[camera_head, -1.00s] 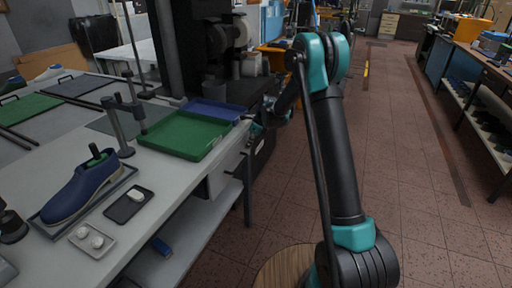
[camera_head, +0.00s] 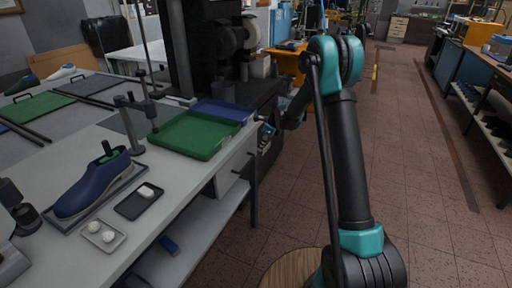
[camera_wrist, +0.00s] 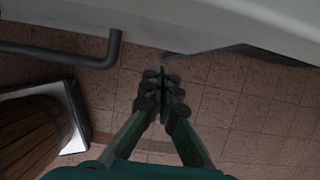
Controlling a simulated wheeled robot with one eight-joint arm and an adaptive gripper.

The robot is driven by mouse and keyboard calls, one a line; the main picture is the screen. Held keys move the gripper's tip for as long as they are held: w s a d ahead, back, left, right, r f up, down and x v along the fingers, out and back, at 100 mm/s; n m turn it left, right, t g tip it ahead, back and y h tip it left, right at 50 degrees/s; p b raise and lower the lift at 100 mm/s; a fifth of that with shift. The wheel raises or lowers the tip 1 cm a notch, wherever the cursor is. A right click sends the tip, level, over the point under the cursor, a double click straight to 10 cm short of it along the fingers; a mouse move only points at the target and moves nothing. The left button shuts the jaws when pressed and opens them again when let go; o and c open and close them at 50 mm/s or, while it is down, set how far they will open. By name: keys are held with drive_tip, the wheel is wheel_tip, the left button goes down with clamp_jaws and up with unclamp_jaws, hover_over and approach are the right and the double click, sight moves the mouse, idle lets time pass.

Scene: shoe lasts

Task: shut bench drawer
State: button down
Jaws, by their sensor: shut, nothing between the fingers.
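The bench drawer (camera_head: 236,168) is a pale box front under the right end of the grey workbench (camera_head: 190,190), with a small handle on it. I cannot tell from here how far it stands out. My gripper (camera_wrist: 162,78) is shut and empty in the wrist view, with its dark fingertips together above the tiled floor. A pale edge (camera_wrist: 220,20) runs across the top of that view, just beyond the fingertips; I cannot tell whether it is drawer or bench. In the head view my gripper is mostly hidden near the bench's right end.
A green tray (camera_head: 195,135) and a blue tray (camera_head: 222,110) lie on the bench near its right end. A blue shoe (camera_head: 92,185) stands further left. A dark bar (camera_wrist: 60,52) crosses the wrist view at left. The tiled aisle (camera_head: 420,190) at right is clear.

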drive_tip(key=d+v, duration=0.1)
drive_tip(key=v, duration=0.9)
drive_tip(key=s+d+r+n+h, duration=0.1)
drive_tip(key=s+d+r+n, duration=0.2)
drive_tip(key=s+d+n, duration=0.45)
drive_tip(key=s+d+f+n+t+h, duration=0.1)
drive_tip(key=s+d+n, duration=0.3)
drive_tip(key=s, duration=0.6)
drive_tip(key=s+d+f+n+h, duration=0.1)
drive_tip(key=s+d+n, duration=0.3)
drive_tip(key=s, duration=0.7)
drive_tip(key=s+d+f+n+t+h, duration=0.1)
drive_tip(key=s+d+f+n, duration=0.2)
drive_tip(key=s+n, duration=0.4)
drive_tip(key=s+d, duration=0.1)
drive_tip(key=s, duration=0.3)
drive_tip(key=shift+f+t, duration=0.3)
drive_tip(key=shift+f, duration=0.05)
